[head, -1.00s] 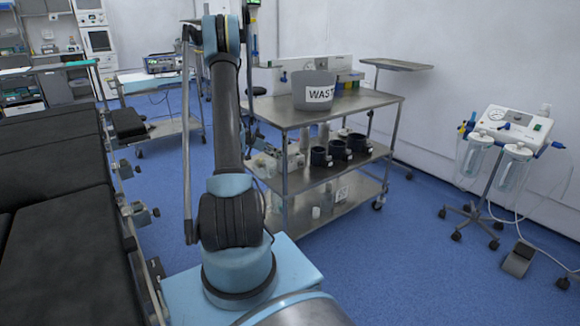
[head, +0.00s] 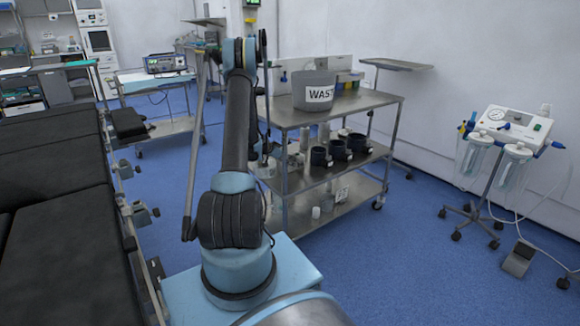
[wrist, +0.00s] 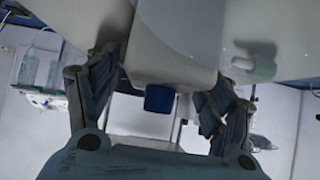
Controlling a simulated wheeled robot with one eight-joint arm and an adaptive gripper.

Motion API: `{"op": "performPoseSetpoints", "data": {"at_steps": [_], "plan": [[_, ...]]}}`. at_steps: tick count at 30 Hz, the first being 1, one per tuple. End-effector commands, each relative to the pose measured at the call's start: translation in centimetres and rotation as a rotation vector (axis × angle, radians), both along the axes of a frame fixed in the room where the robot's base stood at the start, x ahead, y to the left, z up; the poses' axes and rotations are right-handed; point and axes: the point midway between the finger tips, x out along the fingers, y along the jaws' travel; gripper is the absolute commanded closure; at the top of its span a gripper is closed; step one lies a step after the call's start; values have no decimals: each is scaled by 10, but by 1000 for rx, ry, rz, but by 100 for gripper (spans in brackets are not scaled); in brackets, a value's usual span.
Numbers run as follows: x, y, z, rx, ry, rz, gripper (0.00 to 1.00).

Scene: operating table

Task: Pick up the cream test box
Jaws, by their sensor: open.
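My gripper (wrist: 165,85) shows in the wrist view with its two dark jointed fingers spread apart. A large smooth pale body fills the top of that view, and a pale block (wrist: 170,60) with a small blue part (wrist: 160,99) reaches down between the fingers. I cannot tell whether this is the cream test box or whether the fingers touch it. In the head view my arm stands in front of the left end of the steel trolley (head: 345,103), and I cannot make out the gripper clearly there. No cream test box can be told for certain.
The trolley holds a grey waste bin (head: 314,90) on top and several dark round containers (head: 320,156) on its middle shelf. A black padded table (head: 60,240) lies left. A suction unit (head: 512,124) stands right. Blue floor (head: 430,270) is free between.

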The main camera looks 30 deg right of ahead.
Motion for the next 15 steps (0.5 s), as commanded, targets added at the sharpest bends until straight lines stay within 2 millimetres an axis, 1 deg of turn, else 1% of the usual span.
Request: {"op": "performPoseSetpoints", "data": {"at_steps": [3,8,9,14,15], "plan": [[1,-6,-5,0,0,1,26],[1,-6,-5,0,0,1,26],[1,-6,-5,0,0,1,29],[1,-6,-5,0,0,1,65],[1,-6,-5,0,0,1,74]]}}
